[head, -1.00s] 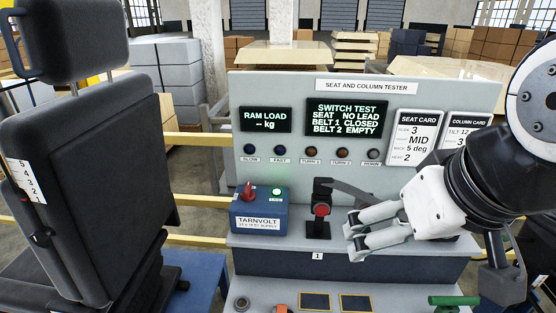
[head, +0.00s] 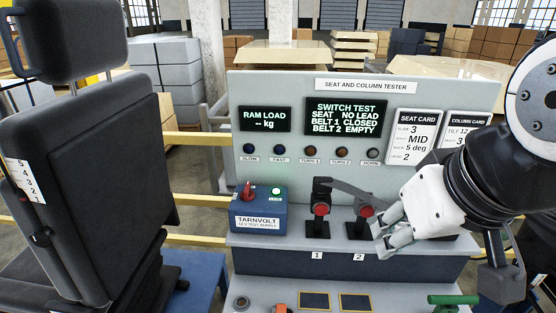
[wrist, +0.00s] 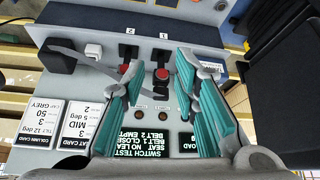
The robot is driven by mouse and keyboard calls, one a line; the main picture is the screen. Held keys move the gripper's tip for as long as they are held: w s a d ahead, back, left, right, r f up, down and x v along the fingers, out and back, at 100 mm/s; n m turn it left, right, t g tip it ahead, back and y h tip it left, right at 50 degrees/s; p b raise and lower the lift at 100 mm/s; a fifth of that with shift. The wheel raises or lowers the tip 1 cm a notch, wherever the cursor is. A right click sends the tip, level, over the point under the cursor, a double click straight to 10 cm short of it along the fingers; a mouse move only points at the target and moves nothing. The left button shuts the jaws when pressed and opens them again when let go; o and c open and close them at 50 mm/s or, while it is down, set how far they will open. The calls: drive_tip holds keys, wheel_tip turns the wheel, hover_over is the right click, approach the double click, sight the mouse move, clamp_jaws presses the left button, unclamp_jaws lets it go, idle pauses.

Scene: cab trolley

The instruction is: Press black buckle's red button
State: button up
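Two dark buckles with red buttons stand upright on the bench ledge. Buckle 1 (head: 320,222) has a black piece on top above its red button (head: 321,209); it also shows in the wrist view (wrist: 162,86). Buckle 2 (head: 357,229) stands to its right with a red button (head: 365,211); its button also shows in the wrist view (wrist: 124,71). My gripper (head: 381,232) is just right of buckle 2 and overlaps its edge in the head view; contact cannot be told.
The panel screen (head: 346,118) reads belt 1 closed, belt 2 empty. A grey bar (head: 348,190) reaches from buckle 1's top towards my gripper. A blue supply box (head: 259,212) stands left of the buckles. A black seat (head: 80,190) fills the left side.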

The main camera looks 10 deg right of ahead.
clamp_jaws()
idle(1.0)
